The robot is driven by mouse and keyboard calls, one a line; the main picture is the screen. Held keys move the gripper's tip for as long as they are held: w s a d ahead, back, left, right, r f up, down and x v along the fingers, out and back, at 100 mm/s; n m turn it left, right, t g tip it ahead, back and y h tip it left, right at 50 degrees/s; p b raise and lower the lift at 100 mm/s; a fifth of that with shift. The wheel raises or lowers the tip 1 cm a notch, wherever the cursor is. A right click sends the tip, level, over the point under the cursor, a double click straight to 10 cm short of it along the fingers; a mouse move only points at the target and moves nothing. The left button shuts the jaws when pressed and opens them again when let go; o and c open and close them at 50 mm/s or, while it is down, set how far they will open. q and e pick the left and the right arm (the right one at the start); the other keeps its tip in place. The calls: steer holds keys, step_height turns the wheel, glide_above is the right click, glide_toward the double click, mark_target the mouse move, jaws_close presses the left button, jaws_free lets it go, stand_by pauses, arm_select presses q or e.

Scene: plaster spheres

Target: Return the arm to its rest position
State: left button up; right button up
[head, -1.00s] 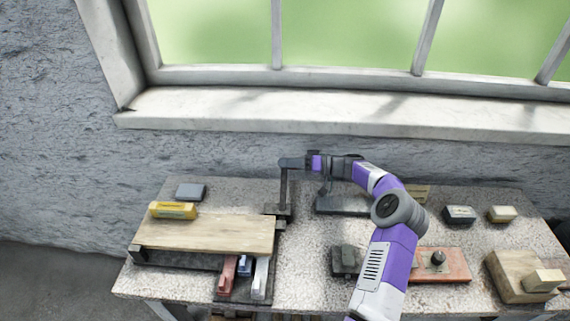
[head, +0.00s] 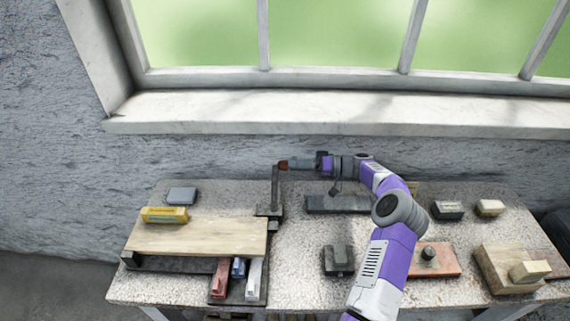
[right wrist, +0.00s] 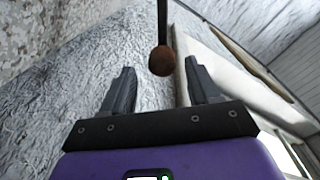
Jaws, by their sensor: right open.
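My right arm reaches in from the lower right in the head view. Its gripper (head: 296,164) is open and points left toward an upright dark lever (head: 275,190) with a red-brown ball knob (head: 283,165). The lever stands on a dark base at the back of the bench, beside a wooden board. In the right wrist view, the knob (right wrist: 162,61) appears between the two spread fingertips (right wrist: 158,68), with a gap on each side. The fingers hold nothing. My left gripper is not in view.
The speckled bench (head: 305,230) also carries a wooden board (head: 195,236), a yellow box (head: 164,215), a grey block (head: 181,195), a red plate (head: 434,260) with a dark knob, and wooden blocks (head: 500,270) at right. The wall and window ledge (head: 320,112) lie behind.

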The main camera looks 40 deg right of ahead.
steer(key=shift+v, duration=0.8)
